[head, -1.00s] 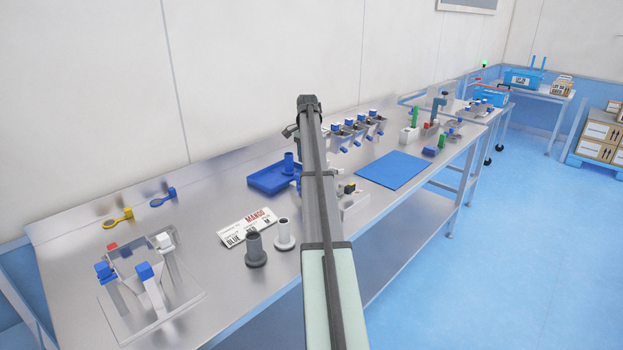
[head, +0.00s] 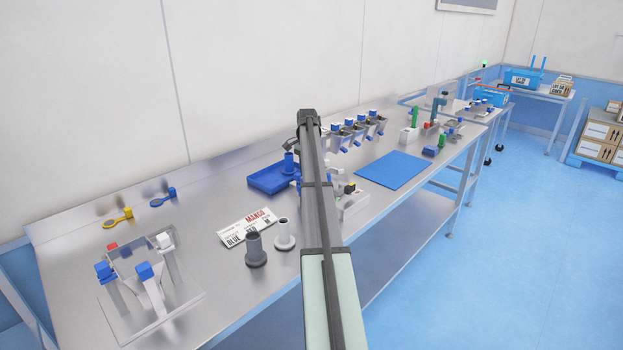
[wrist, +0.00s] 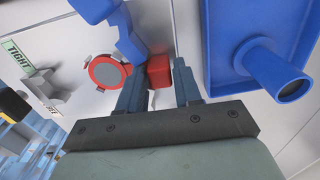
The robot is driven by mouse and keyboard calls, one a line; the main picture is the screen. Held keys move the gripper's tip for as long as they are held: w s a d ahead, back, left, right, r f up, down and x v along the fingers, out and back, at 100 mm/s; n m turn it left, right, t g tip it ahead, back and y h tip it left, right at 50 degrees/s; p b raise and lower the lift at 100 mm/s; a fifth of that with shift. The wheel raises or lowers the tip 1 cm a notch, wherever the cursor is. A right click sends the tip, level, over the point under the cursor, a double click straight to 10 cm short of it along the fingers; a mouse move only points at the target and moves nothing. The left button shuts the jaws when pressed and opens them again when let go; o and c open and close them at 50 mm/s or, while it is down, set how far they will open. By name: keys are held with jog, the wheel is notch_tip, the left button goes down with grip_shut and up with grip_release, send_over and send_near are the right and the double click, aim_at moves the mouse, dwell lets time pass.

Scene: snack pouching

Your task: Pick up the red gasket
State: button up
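The red gasket (wrist: 108,73) shows in the wrist view as a red ring around a grey disc, with a red block-shaped grip (wrist: 158,73) at its right. My gripper (wrist: 161,64) is open, with its two fingers on either side of the red grip. Gaps show beside the grip, wider on the right. I cannot tell how deep the grip sits between the fingers. In the head view my arm hides the gripper and the red gasket.
A blue part (wrist: 124,32) lies close by the red gasket. A blue tray (wrist: 218,52) with a blue tube (wrist: 275,70) is right of the fingers. In the head view, a blue mat (head: 393,170) lies right of my arm and two flanged tubes (head: 256,249) stand in front.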

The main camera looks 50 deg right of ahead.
grip_shut()
notch_tip(320, 180, up, 10)
dwell(0.7)
